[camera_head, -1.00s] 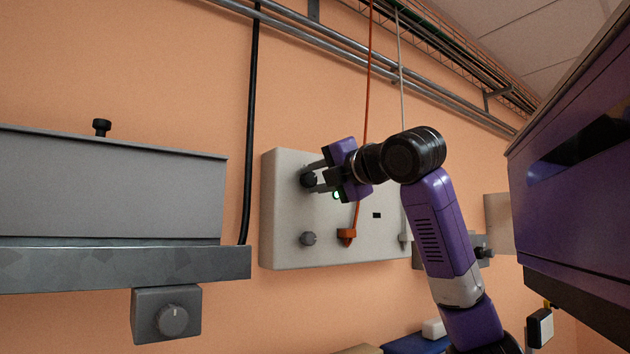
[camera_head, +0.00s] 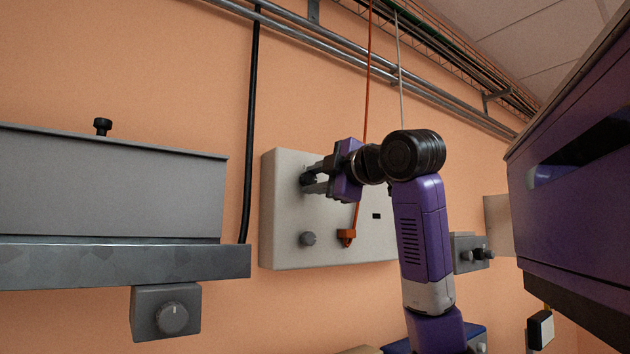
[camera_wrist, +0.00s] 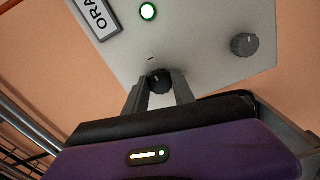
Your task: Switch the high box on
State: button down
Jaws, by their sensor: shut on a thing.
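The high box is a pale grey box (camera_head: 285,225) on the orange wall. In the wrist view the fingers are shut on that black knob (camera_wrist: 160,82), one finger on each side. A round lamp (camera_wrist: 148,11) on the box glows pale green. A second, grey knob (camera_wrist: 244,44) is free; it shows low on the box in the head view (camera_head: 307,239).
An orange cable (camera_head: 369,70) drops to an orange plug (camera_head: 347,237) on the box, close to my gripper. A grey cabinet (camera_head: 110,185) is at left, with a knobbed box (camera_head: 167,312) below. A purple cabinet (camera_head: 580,190) juts in at right. Pipes (camera_head: 330,40) run above.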

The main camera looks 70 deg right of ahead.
jog(key=shift+f, duration=0.15)
dwell(0.3)
jog(key=c, duration=1.1)
grip_release()
jog(key=shift+o, duration=0.2)
jog(key=shift+s, duration=0.1)
jog(key=b+v, duration=0.2)
jog(key=v, duration=0.5)
jog(key=shift+s+a, duration=0.25)
jog(key=shift+s, duration=0.05)
jog(key=shift+s, duration=0.1)
